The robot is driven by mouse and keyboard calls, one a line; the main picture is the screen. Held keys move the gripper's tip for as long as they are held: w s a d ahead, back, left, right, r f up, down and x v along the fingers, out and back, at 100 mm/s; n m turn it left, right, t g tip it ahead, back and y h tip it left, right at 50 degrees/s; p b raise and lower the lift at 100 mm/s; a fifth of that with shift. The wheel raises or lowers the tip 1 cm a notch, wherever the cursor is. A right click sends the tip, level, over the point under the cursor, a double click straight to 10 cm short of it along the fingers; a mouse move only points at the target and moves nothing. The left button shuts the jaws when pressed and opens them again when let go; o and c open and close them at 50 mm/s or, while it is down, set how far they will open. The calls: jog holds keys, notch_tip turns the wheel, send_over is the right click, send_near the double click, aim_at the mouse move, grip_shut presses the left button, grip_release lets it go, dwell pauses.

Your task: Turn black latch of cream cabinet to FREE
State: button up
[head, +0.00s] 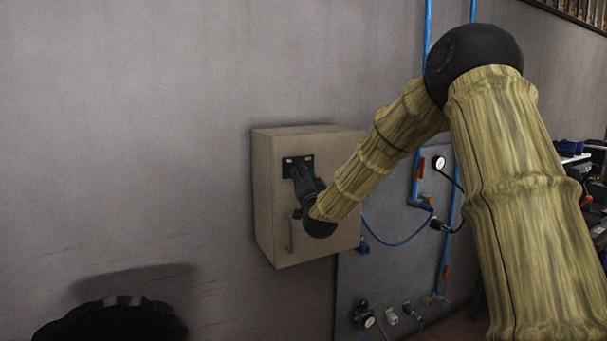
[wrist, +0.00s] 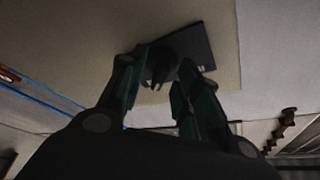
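The cream cabinet (head: 335,165) hangs on the grey wall, its front facing left of my arm. Its black latch has a dark plate (head: 290,163) high on the front; the plate also shows in the wrist view (wrist: 200,45). My gripper (head: 301,176) is at the latch and covers much of it in the head view. In the wrist view, my gripper's fingers (wrist: 164,72) are parted, with the black latch knob (wrist: 160,62) between or just beyond their tips. Contact with the knob is too dark to make out. The latch's markings and setting are not readable.
A vertical bar handle (head: 291,233) sits low on the cabinet front, below my gripper. A grey panel (head: 385,285) with blue pipes, a gauge (head: 438,162) and valves stands right of the cabinet. The wall left of the cabinet is clear.

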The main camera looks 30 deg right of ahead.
jog(key=shift+c, duration=0.2)
grip_shut()
jog(key=shift+f+n+b, duration=0.2)
jog(key=shift+n+b, duration=0.1)
jog(key=shift+b, duration=0.15)
jog(key=n+y+b, duration=0.4)
jog(key=n+b, duration=0.1)
jog(key=n, duration=0.3)
jog(key=d+n+y+b, duration=0.1)
jog(key=n+y+b, duration=0.2)
jog(key=n+b, duration=0.2)
jog(key=n+y+b, duration=0.4)
jog(key=n+b, duration=0.2)
jog(key=n, duration=0.5)
jog(key=shift+d+r+n+y, duration=0.1)
jog(key=shift+d+n+y, duration=0.05)
jog(key=shift+n+y, duration=0.2)
jog(key=shift+n, duration=0.25)
